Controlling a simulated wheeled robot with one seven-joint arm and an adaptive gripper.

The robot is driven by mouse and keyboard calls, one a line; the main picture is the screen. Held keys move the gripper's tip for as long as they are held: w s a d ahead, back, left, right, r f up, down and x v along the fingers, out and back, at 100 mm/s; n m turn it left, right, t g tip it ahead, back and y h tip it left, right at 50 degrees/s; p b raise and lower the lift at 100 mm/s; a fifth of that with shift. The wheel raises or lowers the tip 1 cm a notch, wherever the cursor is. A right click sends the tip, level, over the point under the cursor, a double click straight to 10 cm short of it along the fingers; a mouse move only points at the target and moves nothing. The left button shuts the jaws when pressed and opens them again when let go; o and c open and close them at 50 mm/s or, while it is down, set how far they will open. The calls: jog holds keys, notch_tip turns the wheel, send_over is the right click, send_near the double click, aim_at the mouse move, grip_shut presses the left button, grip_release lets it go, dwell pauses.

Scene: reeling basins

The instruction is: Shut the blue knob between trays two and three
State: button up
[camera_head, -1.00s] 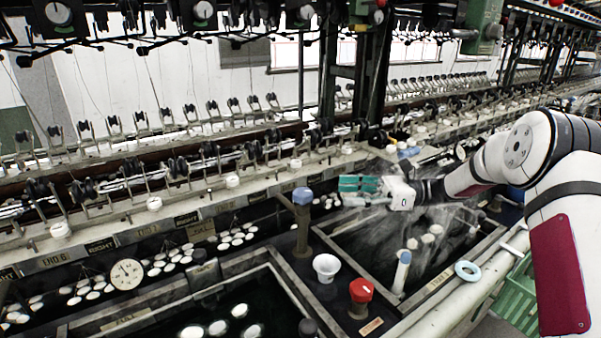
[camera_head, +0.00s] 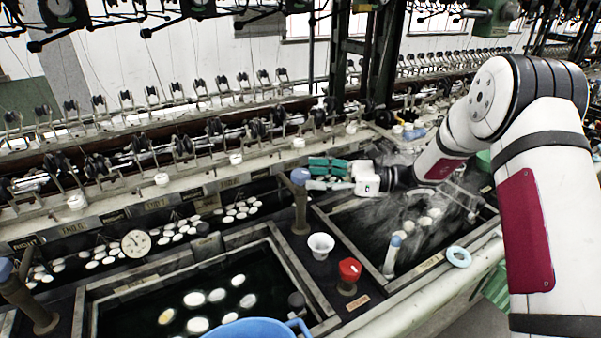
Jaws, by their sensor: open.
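A blue knob (camera_head: 300,176) tops a brown upright post on the divider between two dark water trays, the left tray (camera_head: 285,262) and the right tray (camera_head: 345,243). My gripper (camera_head: 311,174) comes in from the right with its fingers pointing left, one finger teal and one grey. The fingers are apart and the tips appear at the knob's right side. I cannot tell whether they touch it or lie behind it. Another blue knob (camera_head: 6,269) tops a post at the far left edge. No tray numbers are readable.
On the divider stand a white cup (camera_head: 321,245) and a red knob (camera_head: 349,269). A blue-topped white handle (camera_head: 392,254) and a pale blue ring (camera_head: 459,257) are to the right. A blue basin (camera_head: 258,328) shows at the bottom. Reeling spindles line the back.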

aim_at(301, 172)
jog(key=shift+a, duration=2.1)
jog(key=c, duration=1.2)
